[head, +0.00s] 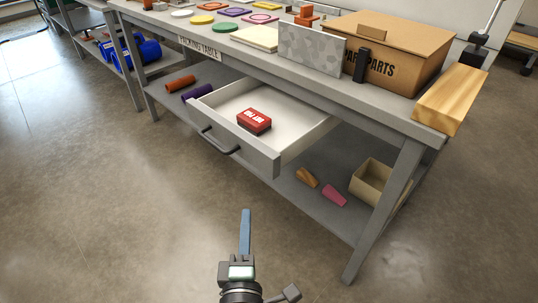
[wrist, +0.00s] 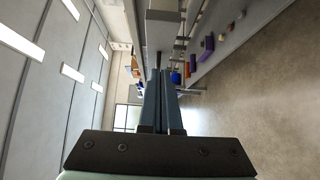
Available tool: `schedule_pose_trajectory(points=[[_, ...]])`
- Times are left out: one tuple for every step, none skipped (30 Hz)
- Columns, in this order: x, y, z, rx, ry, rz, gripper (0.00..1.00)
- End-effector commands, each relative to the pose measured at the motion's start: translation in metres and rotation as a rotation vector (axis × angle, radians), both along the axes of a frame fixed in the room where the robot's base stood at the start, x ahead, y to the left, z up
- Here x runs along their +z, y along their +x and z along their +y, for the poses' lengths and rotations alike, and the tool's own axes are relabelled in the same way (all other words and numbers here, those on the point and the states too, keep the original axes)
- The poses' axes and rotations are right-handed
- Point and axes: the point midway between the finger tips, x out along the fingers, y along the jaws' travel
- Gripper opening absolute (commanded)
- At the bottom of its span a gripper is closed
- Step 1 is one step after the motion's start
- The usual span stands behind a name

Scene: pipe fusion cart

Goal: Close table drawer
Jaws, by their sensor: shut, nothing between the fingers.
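The table drawer (head: 274,161) is pulled well out of the packing table (head: 372,112). It has a grey front with a dark bar handle (head: 218,143), and a red box with white marks (head: 254,121) lies inside. My gripper (head: 245,212) is below and in front of the drawer in the head view, with its fingers together and empty. The closed fingers also show in the wrist view (wrist: 161,75). A pale grey block beyond them there looks like part of the drawer, but I cannot tell surely. No contact with the drawer is visible.
The tabletop holds a cardboard box (head: 398,48), a wood block (head: 450,97), a grey panel (head: 311,50) and several coloured discs. Floor in front of the table is clear.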

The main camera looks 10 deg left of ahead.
Motion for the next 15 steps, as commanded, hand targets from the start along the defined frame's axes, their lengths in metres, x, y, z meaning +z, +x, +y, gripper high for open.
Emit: schedule_pose_trajectory(points=[[-0.001,0.002,0.001,0.001,-0.004,0.001,0.00],[-0.001,0.004,0.001,0.001,-0.004,0.001,0.00],[-0.001,0.007,0.001,0.001,-0.004,0.000,0.00],[-0.001,0.011,0.002,0.001,-0.004,-0.001,0.00],[-0.001,0.015,0.002,0.001,-0.003,-0.001,0.00],[0.000,0.021,0.003,0.002,-0.002,-0.003,0.00],[0.000,0.025,0.004,0.002,-0.001,-0.002,0.00],[0.000,0.031,0.005,0.002,-0.001,-0.003,0.00],[0.000,0.038,0.005,0.001,-0.002,-0.002,0.00],[0.000,0.044,0.006,0.001,-0.001,-0.004,0.00],[0.000,0.049,0.006,0.001,-0.001,-0.003,0.00],[0.000,0.057,0.007,0.000,0.000,-0.002,0.00],[0.000,0.062,0.008,0.000,0.001,-0.003,0.00],[0.000,0.068,0.008,0.000,0.000,-0.002,0.00],[0.000,0.075,0.009,0.000,-0.001,-0.003,0.00]])
